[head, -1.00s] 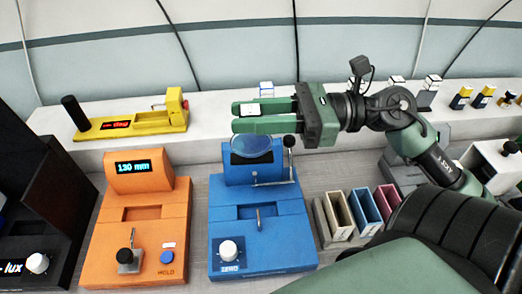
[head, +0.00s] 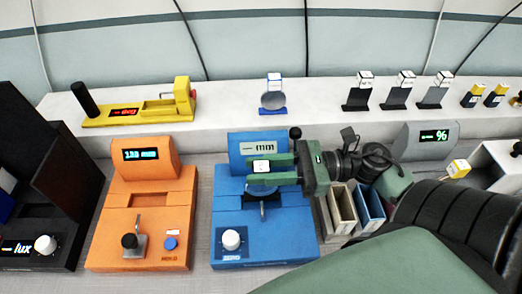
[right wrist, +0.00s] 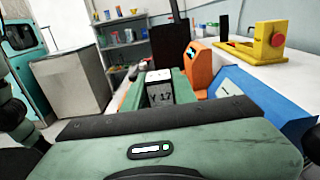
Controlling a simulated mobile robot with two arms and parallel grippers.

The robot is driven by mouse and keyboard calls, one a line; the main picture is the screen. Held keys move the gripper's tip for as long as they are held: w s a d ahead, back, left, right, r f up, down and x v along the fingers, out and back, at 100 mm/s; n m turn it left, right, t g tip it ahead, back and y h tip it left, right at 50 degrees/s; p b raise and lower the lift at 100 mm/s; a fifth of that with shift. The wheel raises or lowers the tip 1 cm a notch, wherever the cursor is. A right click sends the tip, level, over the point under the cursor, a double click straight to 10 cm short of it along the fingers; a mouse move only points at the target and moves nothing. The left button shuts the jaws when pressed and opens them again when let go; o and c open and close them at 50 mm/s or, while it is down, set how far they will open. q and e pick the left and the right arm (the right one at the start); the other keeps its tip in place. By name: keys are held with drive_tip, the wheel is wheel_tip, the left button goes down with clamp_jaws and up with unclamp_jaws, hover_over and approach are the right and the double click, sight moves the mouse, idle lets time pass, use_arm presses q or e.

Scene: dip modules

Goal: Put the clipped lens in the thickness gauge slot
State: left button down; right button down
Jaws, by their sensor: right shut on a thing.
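My right gripper (head: 252,169) is shut on the clipped lens, holding it over the blue gauge. The clip's white top (head: 261,166) shows between the fingers. A blue-tinted part of the lens (head: 262,190) shows just below them. In the right wrist view, the dark, marked clip (right wrist: 160,90) with a white top sits between the fingers. The blue gauge (head: 232,215), with an "mm" display and a ZERO knob, appears to be the thickness gauge. The gripper and lens hide its slot, so I cannot tell if the lens touches it. My left gripper is not in view.
An orange instrument (head: 150,215) stands left of the blue gauge, and a black lux box (head: 40,215) further left. Narrow upright bins (head: 343,212) stand close on the right. The shelf behind holds a yellow device (head: 140,112) and a small lens stand (head: 274,108).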

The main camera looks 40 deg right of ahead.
sight(261, 195)
wheel_tip(261, 195, down, 4)
drive_tip(key=shift+r, duration=0.1)
drive_tip(key=shift+f, duration=0.25)
drive_tip(key=c, duration=1.1)
unclamp_jaws()
drive_tip(key=shift+c, duration=0.2)
drive_tip(key=shift+r, duration=0.1)
